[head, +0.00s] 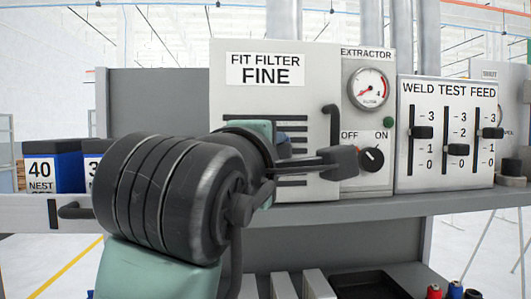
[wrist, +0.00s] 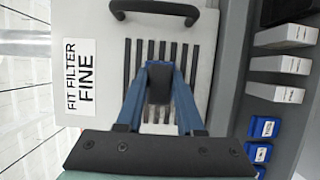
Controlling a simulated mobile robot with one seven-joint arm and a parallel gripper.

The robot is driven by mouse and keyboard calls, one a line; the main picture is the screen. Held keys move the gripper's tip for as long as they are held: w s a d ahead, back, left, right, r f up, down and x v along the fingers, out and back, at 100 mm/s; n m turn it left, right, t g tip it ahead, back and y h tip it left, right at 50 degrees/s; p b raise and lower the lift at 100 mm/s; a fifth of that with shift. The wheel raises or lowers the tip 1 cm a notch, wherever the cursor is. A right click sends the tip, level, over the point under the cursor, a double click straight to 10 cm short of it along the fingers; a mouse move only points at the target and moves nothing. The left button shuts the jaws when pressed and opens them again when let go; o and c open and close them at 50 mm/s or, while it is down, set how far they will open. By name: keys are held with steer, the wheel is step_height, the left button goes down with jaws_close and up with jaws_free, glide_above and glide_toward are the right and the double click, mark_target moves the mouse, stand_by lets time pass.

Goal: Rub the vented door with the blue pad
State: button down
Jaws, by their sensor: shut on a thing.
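The vented door (head: 225,110) is a pale panel with dark horizontal slots, a "FIT FILTER FINE" label and a dark handle (head: 333,125) at its right. The wrist view shows the door (wrist: 85,25) turned sideways. My gripper (head: 338,162) lies across the lower slots. In the wrist view its blue fingers (wrist: 160,85) close on a dark block, apparently the blue pad's grip; the pad's blue face is not clear. I cannot tell whether the pad touches the door. My dark wrist hides the door's lower left part.
An extractor panel (head: 352,115) with gauge and knob stands just right of the door, then a weld test feed panel (head: 420,180) with sliders. A grey shelf (head: 400,206) runs below. Blue boxes (head: 68,160) stand at left. Spools (head: 455,290) sit lower right.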

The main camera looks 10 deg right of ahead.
steer(key=a+r+p, duration=0.2)
steer(key=a+p, duration=0.1)
steer(key=a, duration=0.4)
steer(key=d+p, duration=0.1)
steer(key=d, duration=0.6)
steer(key=shift+d, duration=0.2)
stand_by(1.1)
steer(key=shift+f, duration=0.1)
steer(key=shift+s, duration=3)
steer(key=shift+s, duration=0.1)
steer(key=s, duration=0.3)
